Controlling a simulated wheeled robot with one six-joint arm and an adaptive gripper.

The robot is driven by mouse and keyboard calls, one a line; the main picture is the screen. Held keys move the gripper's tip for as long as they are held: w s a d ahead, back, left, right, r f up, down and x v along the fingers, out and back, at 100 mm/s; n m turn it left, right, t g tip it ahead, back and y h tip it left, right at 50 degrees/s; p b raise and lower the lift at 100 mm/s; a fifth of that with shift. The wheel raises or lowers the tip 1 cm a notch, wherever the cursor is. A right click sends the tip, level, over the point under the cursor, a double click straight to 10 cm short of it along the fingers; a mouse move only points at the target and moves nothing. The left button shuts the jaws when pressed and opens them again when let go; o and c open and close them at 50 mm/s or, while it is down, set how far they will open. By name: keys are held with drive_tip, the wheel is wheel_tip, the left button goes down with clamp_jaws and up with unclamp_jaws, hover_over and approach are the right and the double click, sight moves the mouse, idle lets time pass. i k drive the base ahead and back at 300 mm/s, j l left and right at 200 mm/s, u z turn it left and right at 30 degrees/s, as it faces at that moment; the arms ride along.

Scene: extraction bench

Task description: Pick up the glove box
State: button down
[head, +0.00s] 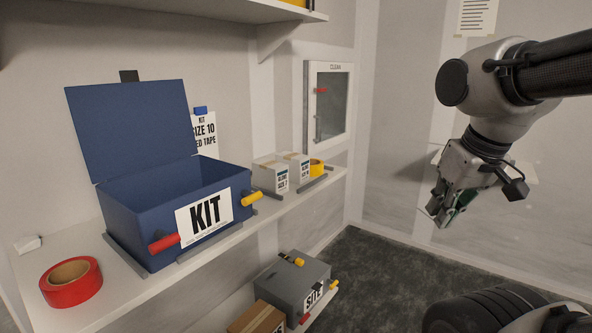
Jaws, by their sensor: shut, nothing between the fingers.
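Two small pale boxes stand side by side on the white shelf, right of the blue kit box: the left glove box (270,174) and the right glove box (299,170). Both have white labels with small dark print, and their size numbers are too small to read surely. My gripper (439,212) is at the right in the head view, shut and empty, pointing down and left. It hangs in the air well apart from both boxes. Something green shows at its fingers.
The open blue KIT box (135,228) stands on the shelf (130,302). Red tape (71,282) lies at front left, yellow tape (317,167) beside the right glove box. A partly hidden note (205,134) reads "SIZE 10". A grey case (291,278) is below; a cabinet (328,102) hangs behind.

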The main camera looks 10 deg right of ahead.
sight(298, 164)
drive_tip(key=i+l+u, duration=0.1)
drive_tip(key=i, duration=0.35)
drive_tip(key=i+l, duration=0.35)
drive_tip(key=i+u, duration=0.05)
drive_tip(key=i, duration=0.1)
